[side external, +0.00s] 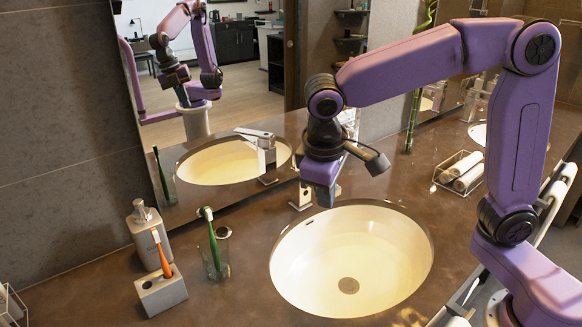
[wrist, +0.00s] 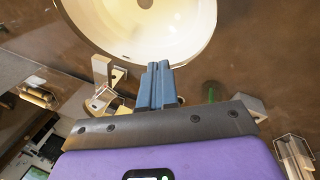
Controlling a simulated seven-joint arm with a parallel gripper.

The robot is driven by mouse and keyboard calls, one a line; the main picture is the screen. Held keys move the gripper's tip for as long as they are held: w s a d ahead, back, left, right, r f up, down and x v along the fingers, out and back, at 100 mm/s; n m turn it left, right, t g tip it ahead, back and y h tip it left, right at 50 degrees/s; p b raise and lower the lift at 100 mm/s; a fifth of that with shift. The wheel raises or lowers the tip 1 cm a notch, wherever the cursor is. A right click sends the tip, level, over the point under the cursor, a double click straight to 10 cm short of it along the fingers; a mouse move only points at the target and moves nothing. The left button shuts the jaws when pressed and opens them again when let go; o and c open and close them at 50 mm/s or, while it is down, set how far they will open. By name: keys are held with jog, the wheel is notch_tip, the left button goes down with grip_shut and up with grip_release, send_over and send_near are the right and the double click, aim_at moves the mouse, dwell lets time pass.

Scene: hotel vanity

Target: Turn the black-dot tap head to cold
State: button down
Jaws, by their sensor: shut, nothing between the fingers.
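The tap (side external: 302,198) stands at the back rim of the white basin (side external: 290,270), mostly hidden behind my gripper in the side view. A pale, blocky metal piece, apparently the tap (wrist: 101,70), shows left of my fingers in the wrist view. I cannot make out a black dot or which way the tap head is turned. My gripper (side external: 325,203) points down by the basin's back rim, in front of the tap. In the wrist view my gripper (wrist: 160,68) has its blue fingers together and empty, apart from that metal piece. I cannot tell whether it touches the tap elsewhere.
Left of the basin stand a glass with a green toothbrush (side external: 215,258), a soap dispenser (side external: 146,230) and a toothbrush block (side external: 162,291). A wire rack with rolled towels (side external: 460,172) is at right. The mirror (side external: 235,100) rises behind. Brown counter between is clear.

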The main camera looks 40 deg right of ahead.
jog(key=w+a+r+m+h, duration=0.2)
jog(key=w+m+h, duration=0.3)
jog(key=w+m, duration=1.1)
jog(key=w+d+f+n, duration=0.3)
jog(key=d+f, duration=0.5)
jog(key=d, duration=0.1)
jog(key=shift+g, duration=0.3)
jog(key=shift+w+d, duration=0.1)
